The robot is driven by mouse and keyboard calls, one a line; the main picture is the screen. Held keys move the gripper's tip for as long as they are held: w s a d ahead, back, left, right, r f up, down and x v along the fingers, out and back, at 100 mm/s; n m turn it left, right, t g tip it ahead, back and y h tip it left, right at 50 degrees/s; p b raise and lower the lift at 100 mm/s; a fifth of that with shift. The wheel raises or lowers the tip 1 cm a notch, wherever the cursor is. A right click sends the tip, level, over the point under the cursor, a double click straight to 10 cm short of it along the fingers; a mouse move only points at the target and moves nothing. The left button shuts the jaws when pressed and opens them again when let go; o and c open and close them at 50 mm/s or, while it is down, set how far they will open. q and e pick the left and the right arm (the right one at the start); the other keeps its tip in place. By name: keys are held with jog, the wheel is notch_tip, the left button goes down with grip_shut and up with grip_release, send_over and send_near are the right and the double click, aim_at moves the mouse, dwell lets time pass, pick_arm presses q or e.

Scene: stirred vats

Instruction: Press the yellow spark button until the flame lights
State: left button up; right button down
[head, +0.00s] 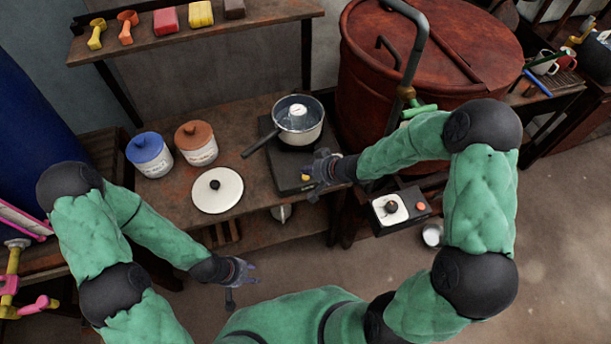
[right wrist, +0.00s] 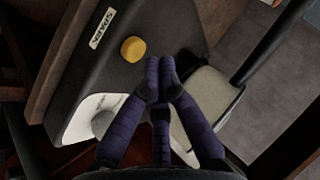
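The yellow spark button (right wrist: 133,48) sits on the dark front panel of the burner (head: 285,170), beside a white label reading SPARK (right wrist: 103,27). In the head view the button (head: 305,177) shows just left of my right gripper (head: 318,170). In the right wrist view my right gripper's (right wrist: 160,68) fingers are drawn together, empty, with their tips close to the button's right and apart from it in the picture. A saucepan (head: 299,134) stands on the burner; no flame shows. My left gripper (head: 240,283) is empty, with spread fingers, in front of the bench.
A white lid (head: 217,190) and blue-lidded (head: 150,156) and brown-lidded (head: 196,145) jars are on the bench (head: 250,200). A large red vat (head: 380,90) stands behind right. A control box (head: 398,211) with a dial lies right of my right gripper.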

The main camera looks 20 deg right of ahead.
aim_at(308, 177)
jog(key=shift+f, duration=0.15)
dwell(0.3)
jog(key=shift+f, duration=0.3)
jog(key=shift+f, duration=0.4)
dwell(0.7)
jog(key=shift+r, duration=0.1)
jog(key=shift+r+p, duration=0.8)
jog(key=shift+p, duration=0.05)
notch_tip(308, 177, up, 5)
jog(key=p, duration=0.5)
jog(key=shift+p, duration=0.35)
